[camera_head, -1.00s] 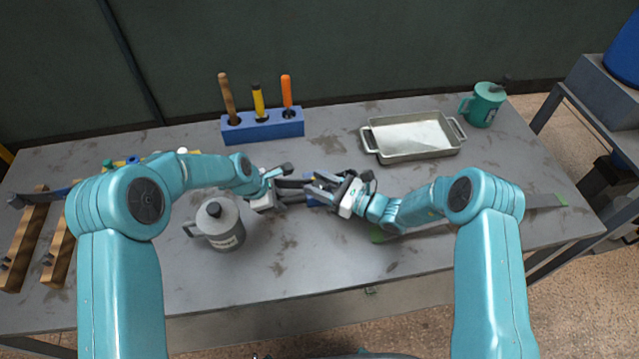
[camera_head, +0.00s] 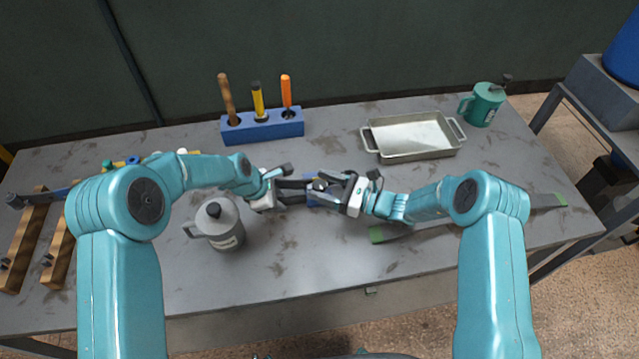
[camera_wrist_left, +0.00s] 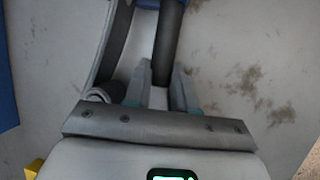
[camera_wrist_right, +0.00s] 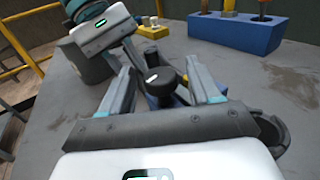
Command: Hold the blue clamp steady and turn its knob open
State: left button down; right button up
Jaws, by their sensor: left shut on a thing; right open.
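The blue clamp (camera_head: 311,196) is in the middle of the table, partly hidden by both grippers. Its round black knob (camera_wrist_right: 160,81) and blue body (camera_wrist_right: 168,102) show in the right wrist view. My left gripper (camera_head: 292,189) is shut on a dark bar-like part of the clamp, seen between its fingers in the left wrist view (camera_wrist_left: 163,75). My right gripper (camera_head: 333,189) is open. In the right wrist view its fingers (camera_wrist_right: 163,92) stand apart, one on each side of the knob. I cannot tell whether either finger touches the knob.
A grey pitcher (camera_head: 222,230) stands close to my left forearm. A blue block (camera_head: 262,130) with several upright tools is behind.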

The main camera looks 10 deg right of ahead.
jog(key=v, duration=1)
jog(key=shift+s+d, duration=0.1)
jog(key=shift+d, duration=0.25)
jog(key=shift+o, duration=0.2)
jog(key=shift+r+t, duration=0.2)
jog(key=shift+t, duration=0.4)
jog(key=shift+a+m+t+h, duration=0.1)
jog(key=shift+m+t+h, duration=0.3)
jog(key=shift+t, duration=0.6)
jog(key=m+t+h, duration=0.1)
jog(key=s+a+m+h, duration=0.1)
jog(key=a+m+t+h, duration=0.1)
jog(key=shift+s+a+f+t+h, duration=0.1)
jog(key=shift+s+f+t+h, duration=0.15)
jog(key=shift+f+t+h, duration=0.05)
jog(key=shift+s+a+r+m, duration=0.1)
jog(key=shift+s+a+m, duration=0.1)
jog(key=shift+a, duration=0.3)
jog(key=shift+s+a+m, duration=0.1)
jog(key=shift+a+m, duration=0.1)
jog(key=shift+a, duration=0.35)
jog(key=x, duration=1.1)
jog(key=shift+w+a, duration=0.2)
jog(key=shift+c, duration=0.3)
